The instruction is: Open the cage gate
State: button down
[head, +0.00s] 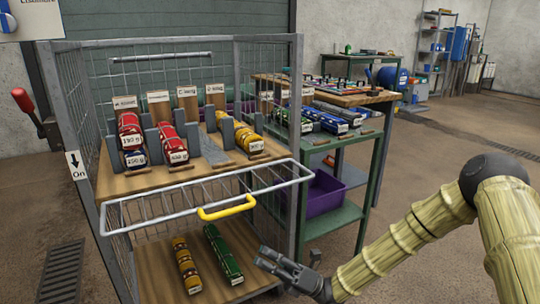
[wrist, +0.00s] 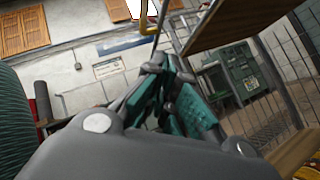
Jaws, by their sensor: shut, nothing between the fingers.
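The cage (head: 298,100) stands at the left in the head view, with mesh sides and two wooden shelves. Its gate (head: 130,222) is a grey-framed wire panel at mid-height on the front, and it appears to lean outward. A yellow handle (head: 226,208) is on the gate's front rail. The handle also shows near the top of the wrist view (wrist: 132,44). My gripper (head: 262,256) is below and to the right of the handle, apart from it, near the lower shelf's right edge. Its fingers (wrist: 172,122) are shut and empty.
A yellow roll (head: 186,264) and a green roll (head: 222,254) lie on the lower shelf. A red lever (head: 24,100) is at the left. A green workbench (head: 345,215) stands behind my gripper.

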jog(key=s+d+f+m+t+h, duration=0.1)
jog(key=s+f+m+t+h, duration=0.25)
jog(key=f+m+h, duration=0.65)
jog(key=s+f+m+t+h, duration=0.2)
jog(key=f+m+t+h, duration=0.25)
jog(key=f+m, duration=1.15)
jog(key=s+d+f+m+g+h, duration=0.3)
jog(key=s+d+f+m+h, duration=0.2)
jog(key=s+d+f+m, duration=0.5)
jog(key=s+d+f+m+g+h+p, duration=0.1)
jog(key=s+d+m+g+h, duration=0.2)
jog(key=s+d+m, duration=0.35)
jog(key=s+d+f+m+g+h, duration=0.1)
jog(key=s+d+m+g+h, duration=0.15)
jog(key=s+d, duration=0.65)
notch_tip(320, 180, up, 38)
jog(key=s+a+p, duration=0.1)
jog(key=a+p, duration=0.1)
jog(key=p, duration=3.5)
jog(key=shift+a+f+h+p, duration=0.2)
jog(key=shift+a+h+p, duration=0.1)
jog(key=shift+p, duration=0.05)
jog(key=c, duration=2.2)
grip_release()
jog(key=shift+s+r+t, duration=0.1)
jog(key=shift+r+t, duration=0.1)
jog(key=shift+t, duration=0.05)
jog(key=o, duration=0.7)
